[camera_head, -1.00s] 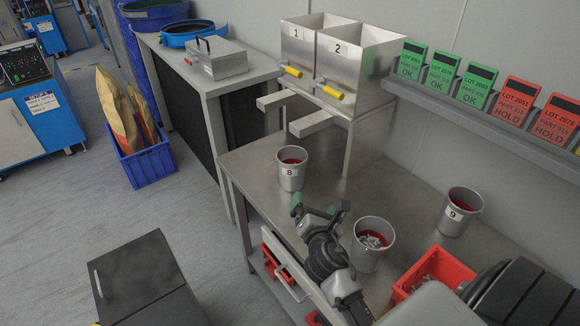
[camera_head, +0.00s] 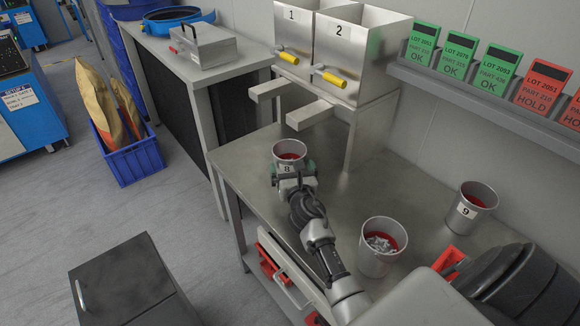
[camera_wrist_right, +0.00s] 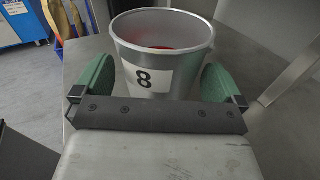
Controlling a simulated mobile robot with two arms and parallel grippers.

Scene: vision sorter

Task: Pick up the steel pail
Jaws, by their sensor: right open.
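A steel pail labelled 8 (camera_head: 289,152), red inside, stands upright on the steel table (camera_head: 340,195). It fills the middle of the right wrist view (camera_wrist_right: 162,50). My right gripper (camera_head: 297,172) is at the pail's near side. In the right wrist view its green fingers (camera_wrist_right: 160,80) are spread, one on each side of the pail; I cannot tell whether they touch it. Another steel pail (camera_head: 380,248) holds grey metal parts nearer the front. A third pail, labelled 9 (camera_head: 469,209), stands at the right. My left gripper is not in view.
Two steel hoppers marked 1 (camera_head: 293,38) and 2 (camera_head: 352,55), with yellow-handled levers and chutes, stand behind the pail. A red bin (camera_head: 449,262) is at the right, partly hidden by my arm. The tabletop between the pails is clear.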

